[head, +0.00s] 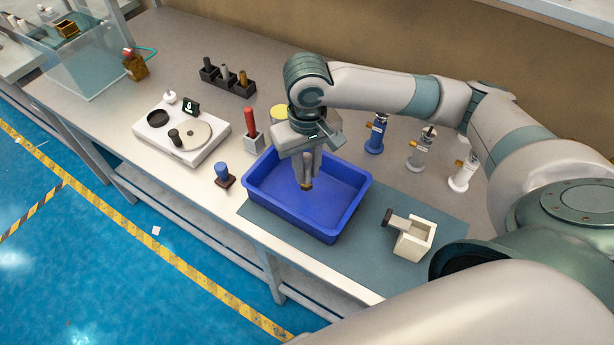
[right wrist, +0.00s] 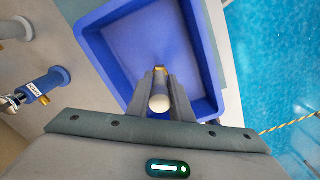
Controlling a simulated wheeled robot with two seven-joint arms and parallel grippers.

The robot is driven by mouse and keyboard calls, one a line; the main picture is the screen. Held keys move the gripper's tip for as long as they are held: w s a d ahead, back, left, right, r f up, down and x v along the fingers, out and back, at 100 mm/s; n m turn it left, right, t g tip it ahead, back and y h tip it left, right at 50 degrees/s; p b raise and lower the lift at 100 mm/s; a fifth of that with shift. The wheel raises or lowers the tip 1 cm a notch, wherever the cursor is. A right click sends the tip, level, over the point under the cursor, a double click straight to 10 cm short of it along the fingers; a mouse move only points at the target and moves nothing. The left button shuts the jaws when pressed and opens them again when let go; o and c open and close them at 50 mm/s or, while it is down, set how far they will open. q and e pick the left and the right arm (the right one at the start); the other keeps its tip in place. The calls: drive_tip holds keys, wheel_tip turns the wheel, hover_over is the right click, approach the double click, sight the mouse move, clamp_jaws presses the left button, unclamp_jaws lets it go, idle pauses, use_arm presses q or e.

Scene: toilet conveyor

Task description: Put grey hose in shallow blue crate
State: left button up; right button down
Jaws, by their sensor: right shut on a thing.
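The shallow blue crate (head: 342,224) stands on a grey-green mat on the table, and its inside floor looks empty. My right gripper (head: 307,178) is over the crate, pointing down, with its fingers shut on a small grey cylinder with a brass-coloured tip, which I take to be the grey hose (right wrist: 159,99). In the right wrist view the hose sits between the fingers, with the crate (right wrist: 207,60) behind it. Whether its lower end touches the crate floor I cannot tell. My left gripper is out of view.
Blue, grey and white upright fittings (head: 421,148) stand right of the crate. A red-handled item (head: 252,130), a blue-topped piece (head: 223,175) and a white tray (head: 181,137) stand left. A black rack (head: 228,80) is behind.

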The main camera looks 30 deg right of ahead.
sight(307, 179)
drive_tip(key=shift+f+p, duration=0.3)
drive_tip(key=shift+f, duration=1.5)
drive_tip(key=c, duration=1.6)
unclamp_jaws()
drive_tip(key=shift+f, duration=0.1)
wheel_tip(307, 179, up, 12)
drive_tip(key=shift+r+b, duration=0.15)
drive_tip(key=shift+b, duration=0.65)
